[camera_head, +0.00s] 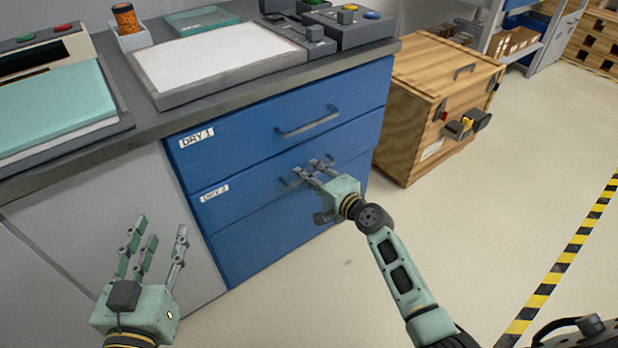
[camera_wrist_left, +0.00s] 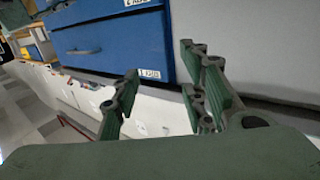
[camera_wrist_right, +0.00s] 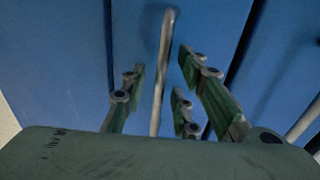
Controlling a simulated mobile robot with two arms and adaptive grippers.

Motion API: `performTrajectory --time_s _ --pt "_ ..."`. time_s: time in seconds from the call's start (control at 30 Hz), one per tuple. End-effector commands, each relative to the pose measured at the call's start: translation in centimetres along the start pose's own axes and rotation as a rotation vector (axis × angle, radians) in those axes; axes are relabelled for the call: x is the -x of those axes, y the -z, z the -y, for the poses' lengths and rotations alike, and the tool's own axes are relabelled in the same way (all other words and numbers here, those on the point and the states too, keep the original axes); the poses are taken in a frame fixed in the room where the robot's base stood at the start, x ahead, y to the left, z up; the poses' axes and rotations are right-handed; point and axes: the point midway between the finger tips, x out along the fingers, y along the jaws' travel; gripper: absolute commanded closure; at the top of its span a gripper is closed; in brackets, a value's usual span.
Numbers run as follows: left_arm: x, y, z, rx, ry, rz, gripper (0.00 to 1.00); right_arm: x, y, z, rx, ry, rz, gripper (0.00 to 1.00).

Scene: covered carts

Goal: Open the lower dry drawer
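The blue drawer labelled DRY 1 (camera_head: 240,148) is the upper one, with a grey bar handle (camera_head: 308,122). The lower dry drawer (camera_head: 248,194) is below it, with a label that looks like DRY 2; it looks flush with the cabinet. My right gripper (camera_head: 310,174) is at the lower drawer's handle and partly hides it. In the right wrist view, the handle (camera_wrist_right: 162,70) runs between the parted fingers; I cannot tell whether they touch it. My left gripper (camera_head: 155,240) is open and empty in front of the grey cabinet panel, left of the drawers.
An unlabelled blue panel (camera_head: 270,245) is below the lower drawer. A wooden crate (camera_head: 435,100) stands right of the cabinet. The countertop (camera_head: 150,118) above holds devices. The floor (camera_head: 480,215) in front is clear up to a yellow-black stripe (camera_head: 568,257).

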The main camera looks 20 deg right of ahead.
Motion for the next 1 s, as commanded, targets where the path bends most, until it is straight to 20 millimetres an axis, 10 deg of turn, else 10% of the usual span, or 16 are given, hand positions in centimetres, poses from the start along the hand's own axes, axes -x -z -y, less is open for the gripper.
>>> performTrajectory --time_s 0.43,0.73,1.0 --pt "-0.11 1.21 -0.16 0.001 -0.003 -0.059 0.60 -0.77 0.00 0.02 0.001 0.000 0.000 0.73" --pt "-0.11 1.21 -0.17 0.001 -0.004 -0.059 0.60 -0.75 0.00 0.02 0.001 0.000 0.000 0.99" --pt "-0.11 1.21 -0.18 0.001 -0.004 -0.059 0.60 -0.75 0.00 -0.01 0.001 0.000 0.000 1.00"
